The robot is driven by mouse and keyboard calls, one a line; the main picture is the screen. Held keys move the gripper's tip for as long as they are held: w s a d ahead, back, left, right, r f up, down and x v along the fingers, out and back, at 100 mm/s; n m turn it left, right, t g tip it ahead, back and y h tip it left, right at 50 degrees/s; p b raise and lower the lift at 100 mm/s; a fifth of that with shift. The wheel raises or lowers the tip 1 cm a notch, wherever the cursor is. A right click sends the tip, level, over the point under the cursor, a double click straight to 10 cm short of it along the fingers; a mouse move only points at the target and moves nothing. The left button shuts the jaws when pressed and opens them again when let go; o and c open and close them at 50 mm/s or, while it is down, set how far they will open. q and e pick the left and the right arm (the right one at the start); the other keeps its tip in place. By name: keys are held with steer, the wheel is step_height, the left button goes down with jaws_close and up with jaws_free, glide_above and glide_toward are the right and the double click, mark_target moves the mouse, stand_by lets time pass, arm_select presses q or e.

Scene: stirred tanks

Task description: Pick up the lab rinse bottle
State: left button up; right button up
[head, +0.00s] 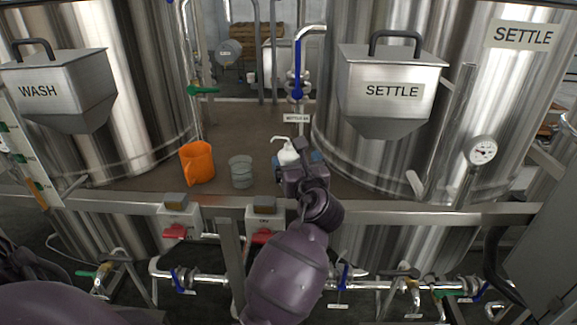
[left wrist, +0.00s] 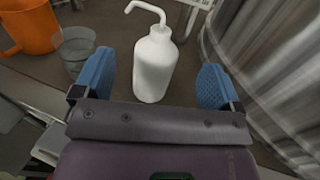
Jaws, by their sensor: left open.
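The lab rinse bottle (head: 287,153) is white with a bent spout and stands upright on the brown platform between the tanks. In the head view its lower part is hidden behind my left gripper (head: 301,160). In the left wrist view the bottle (left wrist: 155,64) stands just ahead of and partly between the two blue fingers of my left gripper (left wrist: 160,85). The fingers are spread wide with a gap on each side of the bottle. My right gripper is not in view.
An orange jug (head: 197,163) and a clear beaker (head: 241,172) stand left of the bottle. Large steel tanks flank the platform, with the right one (head: 440,150) close to my gripper. A metal rail (head: 400,211) runs along the front.

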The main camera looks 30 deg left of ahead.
mark_target(290, 152)
arm_select(q)
steer(key=shift+x, duration=3.3)
steer(key=shift+f, duration=0.1)
steer(key=c, duration=1.2)
